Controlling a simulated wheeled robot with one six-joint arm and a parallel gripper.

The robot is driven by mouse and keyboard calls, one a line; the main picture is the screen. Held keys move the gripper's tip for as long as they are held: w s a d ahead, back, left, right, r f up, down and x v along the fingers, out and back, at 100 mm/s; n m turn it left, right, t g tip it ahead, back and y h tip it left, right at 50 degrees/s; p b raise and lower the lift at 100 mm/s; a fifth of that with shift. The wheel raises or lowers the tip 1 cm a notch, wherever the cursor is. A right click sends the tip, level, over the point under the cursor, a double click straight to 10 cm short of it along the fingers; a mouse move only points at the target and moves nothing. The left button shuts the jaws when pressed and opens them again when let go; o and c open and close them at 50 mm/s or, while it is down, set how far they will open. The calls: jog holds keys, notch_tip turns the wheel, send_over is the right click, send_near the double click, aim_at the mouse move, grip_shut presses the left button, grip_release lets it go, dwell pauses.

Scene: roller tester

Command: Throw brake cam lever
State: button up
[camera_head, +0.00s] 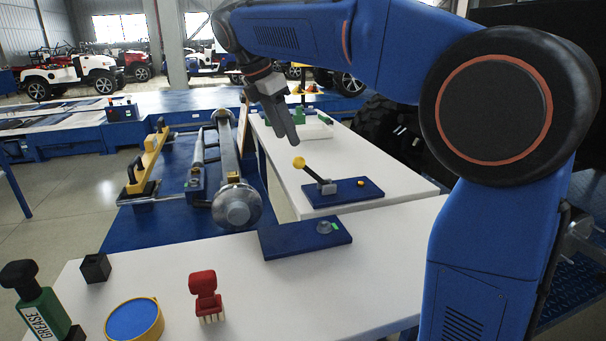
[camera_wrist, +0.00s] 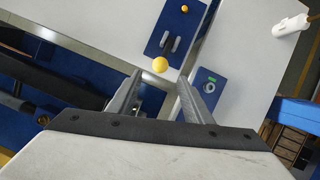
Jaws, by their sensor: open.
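The brake cam lever (camera_head: 319,176) is a dark handle with a yellow ball knob. It leans up and left from a grey pivot on a blue plate (camera_head: 345,192) on the white bench. In the wrist view the yellow knob (camera_wrist: 159,64) lies just beyond and between my fingertips, with the blue plate (camera_wrist: 176,28) behind it. My gripper (camera_head: 290,135) points down above the knob in the head view. My gripper (camera_wrist: 161,77) is open and empty, its fingers spread. Whether the fingers overlap the knob in depth is hard to tell.
A lower blue plate (camera_head: 305,238) with a grey round part sits in front of the lever. A grey roller (camera_head: 237,206) lies to the left. A grease bottle (camera_head: 38,303), a yellow-rimmed blue disc (camera_head: 134,320) and a red brush (camera_head: 206,295) stand on the near white table.

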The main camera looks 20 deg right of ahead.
aim_at(313, 174)
jog(key=x, duration=1.4)
jog(key=shift+d+f, duration=0.1)
jog(key=shift+f, duration=0.15)
grip_shut()
